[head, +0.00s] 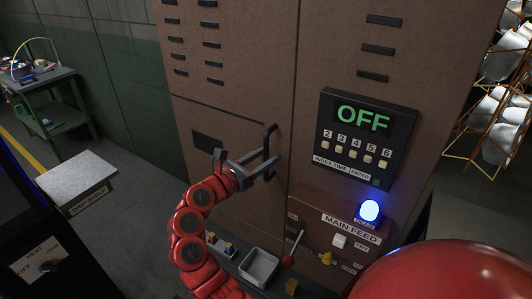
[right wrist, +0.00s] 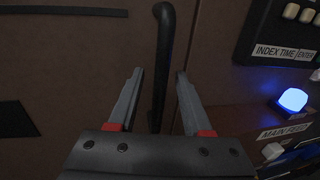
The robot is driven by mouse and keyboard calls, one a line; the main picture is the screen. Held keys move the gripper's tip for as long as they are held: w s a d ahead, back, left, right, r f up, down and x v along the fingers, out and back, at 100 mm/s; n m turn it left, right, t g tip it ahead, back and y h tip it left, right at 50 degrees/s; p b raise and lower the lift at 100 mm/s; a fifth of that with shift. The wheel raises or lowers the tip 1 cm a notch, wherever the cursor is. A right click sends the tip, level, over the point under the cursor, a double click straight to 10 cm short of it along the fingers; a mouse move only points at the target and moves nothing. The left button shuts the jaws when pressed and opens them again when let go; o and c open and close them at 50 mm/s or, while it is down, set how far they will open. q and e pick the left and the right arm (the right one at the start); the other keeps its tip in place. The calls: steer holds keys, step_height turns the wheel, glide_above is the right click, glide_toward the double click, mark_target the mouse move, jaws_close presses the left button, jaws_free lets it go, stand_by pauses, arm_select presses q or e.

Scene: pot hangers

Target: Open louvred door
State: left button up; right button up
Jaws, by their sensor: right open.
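The brown louvred door (head: 225,105) is the left panel of a tall cabinet and has rows of dark slots near its top. It looks closed, flush with the panel to its right. Its black vertical bar handle (head: 268,148) is at the door's right edge. My right gripper (head: 260,167) is at the handle with its fingers open. In the right wrist view, the handle (right wrist: 163,65) stands between the two fingertips of the gripper (right wrist: 160,75), with a gap on each side. My left gripper is not in view.
A control panel (head: 365,137) reading OFF is right of the door. Below it are a lit blue lamp (head: 370,211), a red-knobbed lever (head: 291,249) and a metal tray (head: 259,267). Floor between shelf and cabinet looks clear.

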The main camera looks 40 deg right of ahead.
steer(key=shift+d, duration=0.15)
steer(key=shift+c, duration=0.3)
jaws_close()
stand_by(1.1)
